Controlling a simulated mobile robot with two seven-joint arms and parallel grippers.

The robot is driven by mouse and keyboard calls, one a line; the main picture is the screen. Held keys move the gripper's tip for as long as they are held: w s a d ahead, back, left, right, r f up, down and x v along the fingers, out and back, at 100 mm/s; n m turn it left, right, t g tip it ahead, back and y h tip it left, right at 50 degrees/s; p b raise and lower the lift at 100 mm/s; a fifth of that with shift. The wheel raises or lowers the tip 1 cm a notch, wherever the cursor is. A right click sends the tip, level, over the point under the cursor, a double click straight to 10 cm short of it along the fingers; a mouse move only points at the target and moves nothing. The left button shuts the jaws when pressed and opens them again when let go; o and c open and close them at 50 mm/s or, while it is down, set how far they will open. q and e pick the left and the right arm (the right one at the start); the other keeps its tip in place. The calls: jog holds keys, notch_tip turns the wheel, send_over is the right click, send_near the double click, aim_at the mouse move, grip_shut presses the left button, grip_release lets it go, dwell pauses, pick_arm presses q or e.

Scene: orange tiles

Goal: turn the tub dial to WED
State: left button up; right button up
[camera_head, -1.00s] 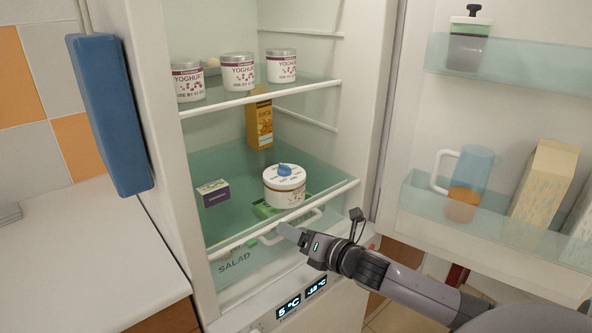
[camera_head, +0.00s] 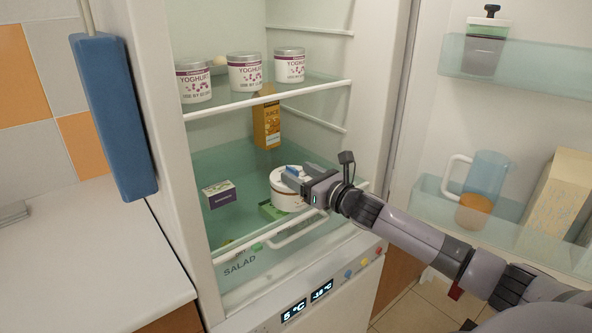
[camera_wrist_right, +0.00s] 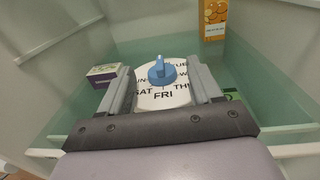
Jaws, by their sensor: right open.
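The tub (camera_head: 284,201) is white and round and stands on the lower glass shelf of the open fridge. Its lid carries a blue dial knob (camera_wrist_right: 161,71), also partly seen in the head view (camera_head: 293,171). Around the knob in the right wrist view I read SAT, FRI and parts of other day names; the WED mark is mostly hidden by a finger. My right gripper (camera_wrist_right: 163,84) is open, with one finger on each side of the knob and visible gaps between. In the head view it covers part of the lid. My left gripper is not in view.
A purple-and-white box (camera_head: 219,194) stands left of the tub, and a green item (camera_head: 270,211) lies beside it. An orange juice carton (camera_head: 266,122) is behind. Yoghurt tubs (camera_head: 245,72) sit on the shelf above. The open fridge door (camera_head: 430,150) is on the right.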

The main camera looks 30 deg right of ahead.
jog(key=shift+w+a, duration=0.1)
jog(key=shift+w, duration=0.9)
jog(key=c, duration=1)
jog(key=shift+c, duration=0.2)
jog(key=shift+a+f+m+h, duration=0.1)
jog(key=shift+m+h, duration=0.2)
jog(key=shift+h, duration=0.1)
